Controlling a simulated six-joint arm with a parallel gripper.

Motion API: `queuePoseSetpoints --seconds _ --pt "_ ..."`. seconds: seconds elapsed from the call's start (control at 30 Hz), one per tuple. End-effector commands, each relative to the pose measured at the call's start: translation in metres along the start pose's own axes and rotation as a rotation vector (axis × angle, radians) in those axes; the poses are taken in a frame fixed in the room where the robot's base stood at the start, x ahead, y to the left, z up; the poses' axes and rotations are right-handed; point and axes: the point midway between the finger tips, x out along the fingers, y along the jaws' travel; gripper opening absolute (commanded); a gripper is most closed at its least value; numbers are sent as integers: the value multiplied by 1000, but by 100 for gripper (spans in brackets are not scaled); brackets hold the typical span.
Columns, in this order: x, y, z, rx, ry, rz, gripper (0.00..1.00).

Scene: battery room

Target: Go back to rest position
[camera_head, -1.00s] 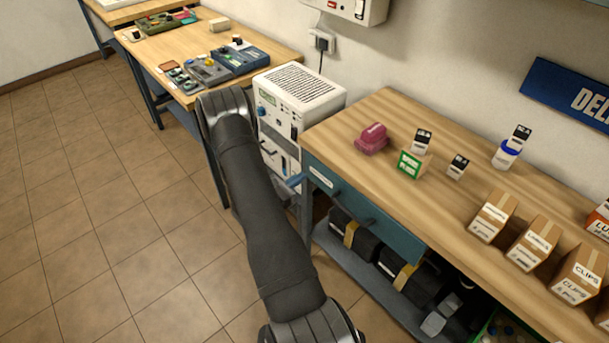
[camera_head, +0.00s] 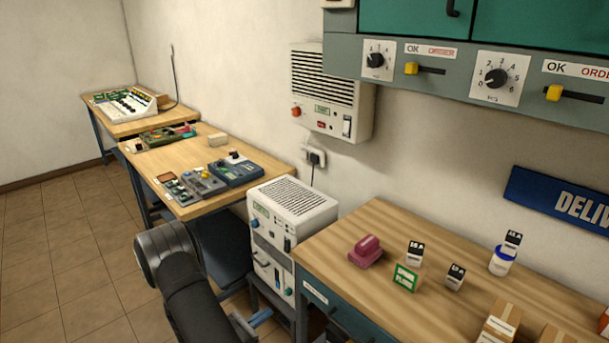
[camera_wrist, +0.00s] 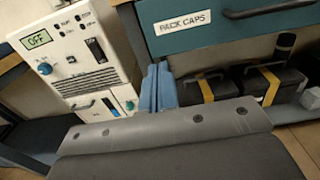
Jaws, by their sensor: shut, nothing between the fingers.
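My dark arm (camera_head: 175,275) reaches up from the bottom of the head view, left of the workbench. My gripper (camera_wrist: 158,88) shows in the wrist view as two blue fingers side by side, shut with nothing between them. In the head view its blue fingertip (camera_head: 262,317) is low, in front of the white charger unit (camera_head: 292,205). In the wrist view the fingers appear between the unit (camera_wrist: 72,68), whose display reads OFF, and the teal drawer labelled PACK CAPS (camera_wrist: 215,28). I cannot tell whether they touch anything.
The wooden bench (camera_head: 375,225) on the right holds a magenta object (camera_head: 365,252), small labelled blocks and boxes. Black cases with yellow straps (camera_wrist: 262,82) sit below the drawer. Another bench (camera_head: 200,145) stands farther left. The tiled floor (camera_head: 70,250) on the left is clear.

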Motion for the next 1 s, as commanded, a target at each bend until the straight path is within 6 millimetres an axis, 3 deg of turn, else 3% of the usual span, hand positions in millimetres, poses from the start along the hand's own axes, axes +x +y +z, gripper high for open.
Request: queuePoseSetpoints --seconds 0.27,0.8,1.0 --pt "17 -1 0 0 0 -3 0" --pt "110 -2 0 2 0 -5 0" --pt "133 -1 0 3 1 -6 0"
